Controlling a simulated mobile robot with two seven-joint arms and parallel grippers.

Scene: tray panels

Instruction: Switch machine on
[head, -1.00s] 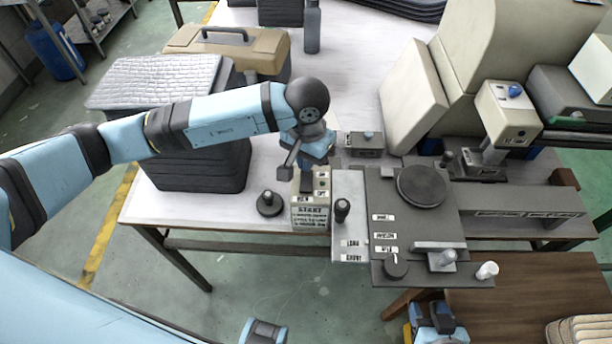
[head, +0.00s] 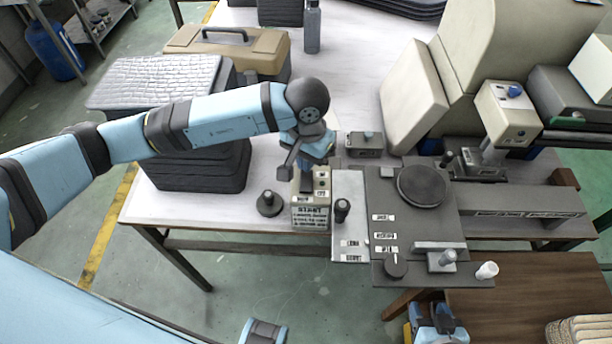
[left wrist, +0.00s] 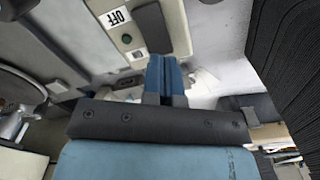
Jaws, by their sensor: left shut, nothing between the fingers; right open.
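A beige control box (head: 311,213) with a printed front label stands near the front edge of the white table. In the left wrist view its top (left wrist: 122,45) shows an OFF label, a dark switch (left wrist: 150,27) and a small green button. My left gripper (head: 307,180) is shut and empty, with its blue fingers pointing down at the box top. Its fingertips (left wrist: 165,65) show close to the dark switch in the left wrist view; I cannot tell whether they touch it. My right gripper (head: 436,318) is open at the bottom edge of the head view, away from the box.
A black-knobbed stand (head: 268,204) is left of the box. A grey panel machine (head: 415,215) with knobs and a round plate is to the right. Black stacked trays (head: 205,165) lie under my left arm. A small grey box (head: 360,146) is behind.

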